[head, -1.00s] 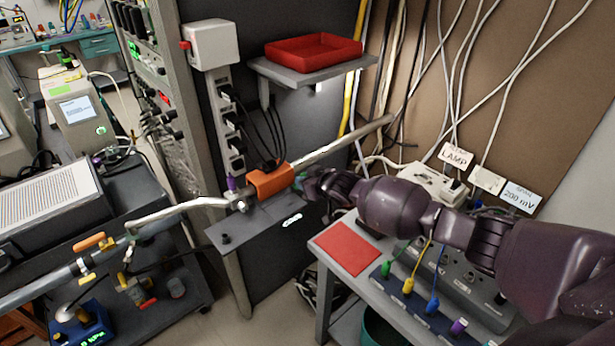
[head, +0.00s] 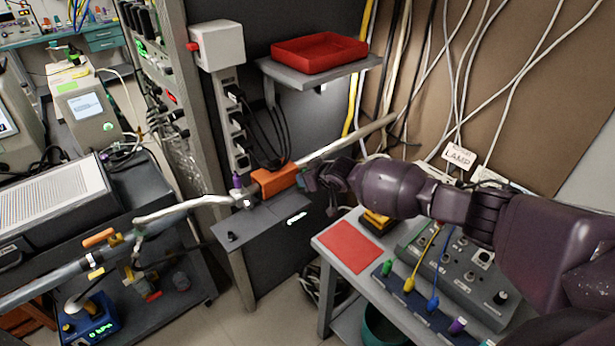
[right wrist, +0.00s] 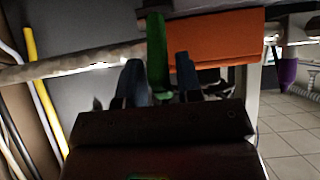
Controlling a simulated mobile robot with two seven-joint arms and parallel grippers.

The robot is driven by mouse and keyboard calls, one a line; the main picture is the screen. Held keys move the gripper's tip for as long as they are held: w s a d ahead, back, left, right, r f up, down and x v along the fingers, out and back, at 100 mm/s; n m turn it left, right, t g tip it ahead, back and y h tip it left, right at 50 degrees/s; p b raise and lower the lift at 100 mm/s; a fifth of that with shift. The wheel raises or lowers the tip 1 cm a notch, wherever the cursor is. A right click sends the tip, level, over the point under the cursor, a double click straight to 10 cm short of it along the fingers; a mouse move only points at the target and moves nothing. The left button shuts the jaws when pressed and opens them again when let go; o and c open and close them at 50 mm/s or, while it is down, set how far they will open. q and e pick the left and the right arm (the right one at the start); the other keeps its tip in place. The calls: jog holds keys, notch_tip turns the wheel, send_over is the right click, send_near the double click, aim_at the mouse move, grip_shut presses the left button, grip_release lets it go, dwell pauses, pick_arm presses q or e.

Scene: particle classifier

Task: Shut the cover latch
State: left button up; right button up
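An orange cover (head: 275,180) sits around a pale pipe in front of the dark cabinet. In the right wrist view the cover (right wrist: 212,42) is close, at the upper right. A green latch lever (right wrist: 157,55) stands upright beside the cover's left end in that view. My right gripper (head: 310,178) is at the cover's right end in the head view. In the right wrist view its two dark fingers (right wrist: 160,78) stand apart on either side of the green lever, with narrow gaps showing. My left gripper is not in view.
A shelf (head: 268,72) with a red tray (head: 320,54) is above the cover. A grey table with a red mat (head: 350,247) and a control box (head: 465,268) lies below my right arm. A power strip (head: 232,120) with black cords hangs behind the cover.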

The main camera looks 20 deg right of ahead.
jog(key=shift+o, duration=0.8)
jog(key=v, duration=1)
jog(key=shift+s+d+r, duration=0.15)
jog(key=shift+s+r, duration=0.1)
jog(key=shift+s, duration=0.05)
jog(key=shift+c, duration=0.3)
